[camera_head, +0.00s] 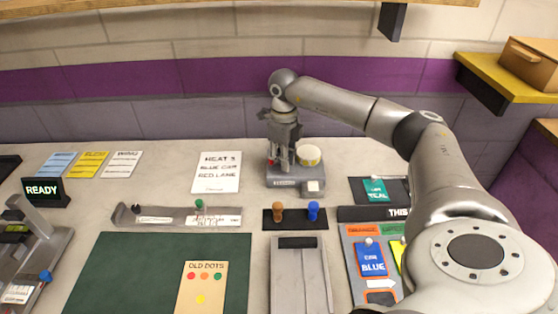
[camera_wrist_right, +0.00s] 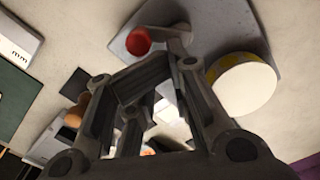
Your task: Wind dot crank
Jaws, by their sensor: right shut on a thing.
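The dot crank is a small grey machine (camera_head: 295,181) at the back middle of the table, with a white drum (camera_head: 309,155) on its right. In the right wrist view the drum (camera_wrist_right: 243,84) shows a yellow band, and a red part (camera_wrist_right: 138,41) sits at the grey base's edge. My right gripper (camera_head: 284,165) reaches down over the machine, left of the drum. It is shut on the crank's handle, which the fingers (camera_wrist_right: 158,82) mostly hide. My left gripper is not in view.
A grey slotted rail (camera_head: 160,215) lies to the left. A card with old dots (camera_head: 202,288) lies on a green mat (camera_head: 125,270). A shelf (camera_head: 520,75) juts out at right.

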